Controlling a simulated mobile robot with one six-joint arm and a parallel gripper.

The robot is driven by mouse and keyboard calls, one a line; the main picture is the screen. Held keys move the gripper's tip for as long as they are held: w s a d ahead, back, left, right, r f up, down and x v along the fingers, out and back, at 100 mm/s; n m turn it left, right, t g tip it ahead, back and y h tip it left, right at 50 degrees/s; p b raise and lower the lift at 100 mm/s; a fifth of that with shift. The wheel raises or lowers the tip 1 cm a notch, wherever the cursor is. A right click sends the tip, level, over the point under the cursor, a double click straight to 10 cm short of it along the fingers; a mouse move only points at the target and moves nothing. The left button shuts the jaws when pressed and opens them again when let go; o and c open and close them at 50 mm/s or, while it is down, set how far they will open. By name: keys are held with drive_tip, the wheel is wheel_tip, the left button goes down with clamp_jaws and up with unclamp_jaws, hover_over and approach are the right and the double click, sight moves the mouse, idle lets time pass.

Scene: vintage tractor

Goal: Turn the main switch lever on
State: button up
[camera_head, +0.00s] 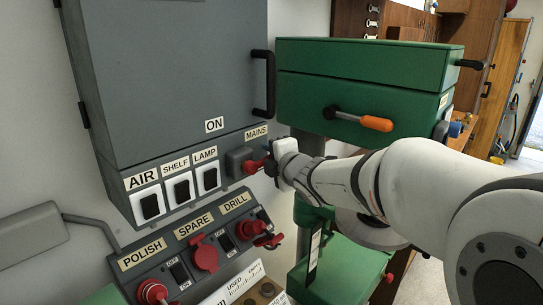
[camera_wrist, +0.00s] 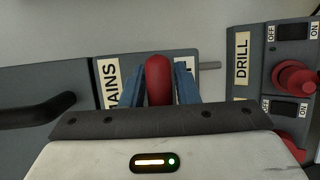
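The main switch lever (camera_head: 254,166) is red and sits on a grey switch box (camera_head: 238,160) under the MAINS label (camera_head: 256,132). It points to the right in the head view, towards my gripper. My gripper (camera_head: 274,165) is at the lever, coming from the right. In the wrist view the lever's red rounded end (camera_wrist: 159,78) lies between my two blue fingers (camera_wrist: 159,88). The fingers sit close against both sides of it, with no clear gap. The lever's base is hidden there behind its end. An ON label (camera_head: 214,125) is above and left of the switch.
A grey cabinet with a black handle (camera_head: 264,84) is above the switch. AIR, SHELF and LAMP switches (camera_head: 179,188) are to the left. A green machine (camera_head: 361,65) with an orange-handled lever (camera_head: 375,123) stands behind my arm.

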drive_tip(key=shift+c, duration=0.3)
clamp_jaws()
